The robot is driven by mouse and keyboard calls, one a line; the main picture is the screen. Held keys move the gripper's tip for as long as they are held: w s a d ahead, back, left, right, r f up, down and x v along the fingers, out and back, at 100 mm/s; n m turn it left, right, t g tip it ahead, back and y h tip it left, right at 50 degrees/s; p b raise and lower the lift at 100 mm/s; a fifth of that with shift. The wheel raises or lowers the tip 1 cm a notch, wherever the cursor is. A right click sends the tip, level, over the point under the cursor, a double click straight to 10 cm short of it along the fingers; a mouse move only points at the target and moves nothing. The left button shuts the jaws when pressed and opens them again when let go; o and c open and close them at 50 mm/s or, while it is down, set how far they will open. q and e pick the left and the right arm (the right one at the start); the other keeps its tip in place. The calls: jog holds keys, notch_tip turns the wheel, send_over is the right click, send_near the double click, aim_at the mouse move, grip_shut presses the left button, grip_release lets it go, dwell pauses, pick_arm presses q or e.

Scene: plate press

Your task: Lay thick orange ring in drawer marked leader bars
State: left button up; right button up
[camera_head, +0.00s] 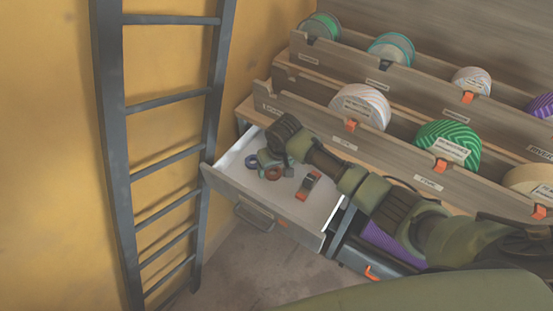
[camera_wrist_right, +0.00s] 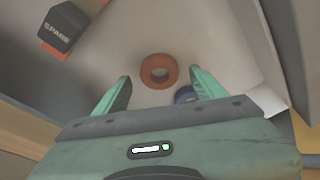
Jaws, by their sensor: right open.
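A thick orange ring (camera_head: 273,174) lies flat in the open drawer (camera_head: 290,208) at the left of the cabinet. In the right wrist view the ring (camera_wrist_right: 147,73) lies beyond and between the spread fingertips, with no finger touching it. My right gripper (camera_head: 271,161) is open and empty, reaching down over the drawer. A blue ring (camera_wrist_right: 185,94) lies beside the orange one, partly hidden by a finger. No label reading leader bars is legible. My left gripper is not in view.
A dark and orange block marked SPARE (camera_wrist_right: 60,28) lies in the same drawer. A dark ladder (camera_head: 118,150) stands close on the left. Tiered shelves with colored rolls (camera_head: 360,105) rise behind. A purple item (camera_head: 388,246) shows below my arm.

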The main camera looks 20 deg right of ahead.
jog(key=v, duration=1)
jog(key=shift+p, duration=0.4)
jog(key=shift+s, duration=0.1)
dwell(0.3)
